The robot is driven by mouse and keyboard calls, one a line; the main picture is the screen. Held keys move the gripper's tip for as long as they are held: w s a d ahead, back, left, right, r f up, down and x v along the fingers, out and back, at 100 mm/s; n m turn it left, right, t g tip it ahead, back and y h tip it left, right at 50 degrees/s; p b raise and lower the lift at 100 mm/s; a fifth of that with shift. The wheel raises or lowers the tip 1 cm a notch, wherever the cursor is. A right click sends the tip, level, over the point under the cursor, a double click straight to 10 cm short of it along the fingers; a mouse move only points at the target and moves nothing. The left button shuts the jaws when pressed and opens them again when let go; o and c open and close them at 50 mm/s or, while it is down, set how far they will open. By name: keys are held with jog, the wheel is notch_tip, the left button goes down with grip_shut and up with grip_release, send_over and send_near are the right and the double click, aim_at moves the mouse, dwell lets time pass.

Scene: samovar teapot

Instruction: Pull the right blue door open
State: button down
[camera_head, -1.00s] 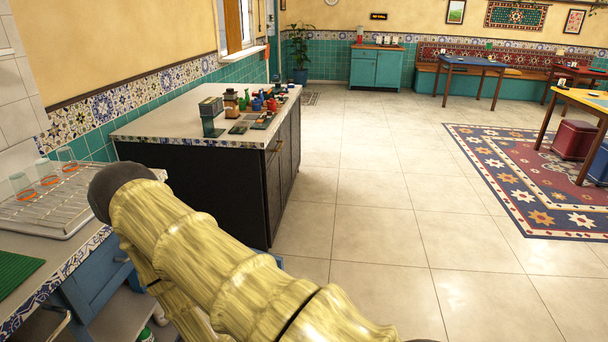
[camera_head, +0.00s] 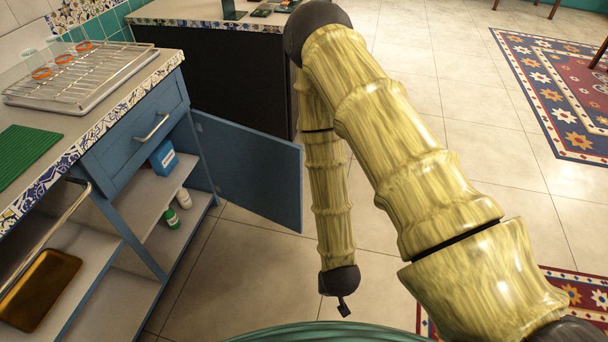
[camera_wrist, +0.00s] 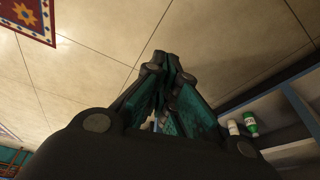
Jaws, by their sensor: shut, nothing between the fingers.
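The blue door (camera_head: 248,170) stands open at the right end of the blue counter cabinet, swung out over the floor. Behind it the cabinet's shelves (camera_head: 165,195) are exposed. My gripper (camera_wrist: 167,60) is shut and empty in the wrist view, its fingers meeting over the tiled floor. The cabinet shelves show to its right there. In the head view my forearm hangs down right of the door, clear of it in the picture; the fingers cannot be made out there.
A blue drawer with a metal handle (camera_head: 152,128) is above the open shelves. A blue box (camera_head: 164,157) and small bottles (camera_head: 184,198) stand on them. A brown tray (camera_head: 38,290) lies at lower left. A dark island (camera_head: 215,75) stands behind the door. Tiled floor (camera_head: 235,285) is free.

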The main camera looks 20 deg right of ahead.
jog(key=w+a+f+m+t+h+b, duration=0.2)
jog(key=w+m+t+b, duration=0.3)
jog(key=w, duration=0.7)
jog(key=m+t+h+b, duration=0.4)
jog(key=m+h+b, duration=0.6)
jog(key=m+b, duration=0.95)
send_near(299, 162)
jog(key=shift+n, duration=0.55)
jog(key=b+x, duration=0.2)
jog(key=b, duration=0.1)
jog(key=b+x, duration=0.3)
jog(key=shift+w+d+f, duration=0.1)
jog(key=shift+d+f, duration=0.1)
jog(key=shift+f, duration=0.05)
jog(key=shift+b+x, duration=0.5)
jog(key=shift+x, duration=0.35)
jog(key=shift+r, duration=0.2)
jog(key=shift+w+d, duration=0.1)
